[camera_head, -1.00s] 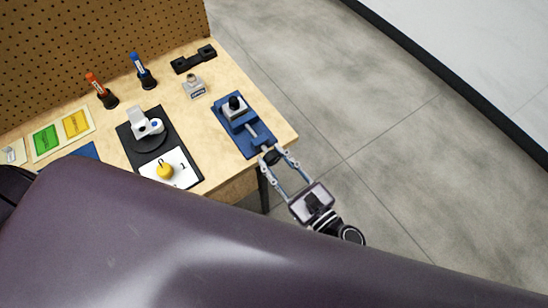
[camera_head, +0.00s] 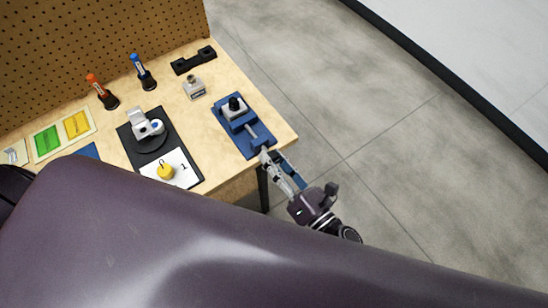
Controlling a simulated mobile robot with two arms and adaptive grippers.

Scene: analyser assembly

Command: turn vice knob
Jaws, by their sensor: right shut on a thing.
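The blue vice (camera_head: 230,118) stands near the right edge of the wooden bench, with a grey block and a black round part (camera_head: 234,103) at its far end. Its knob is at the near end, by the bench's front edge, and is mostly hidden by the fingers. My right gripper (camera_head: 265,154) reaches up from the lower right, its fingertips shut on the vice knob. The gripper is rolled, so its fingers appear nearly one behind the other. My left gripper is not in view.
On the bench (camera_head: 215,145) left of the vice are a dark plate (camera_head: 129,132) with a white device (camera_head: 147,126), a yellow knobbed weight (camera_head: 165,171), a small bottle (camera_head: 194,89), a black holder (camera_head: 193,60) and two pens in stands. Open floor lies to the right.

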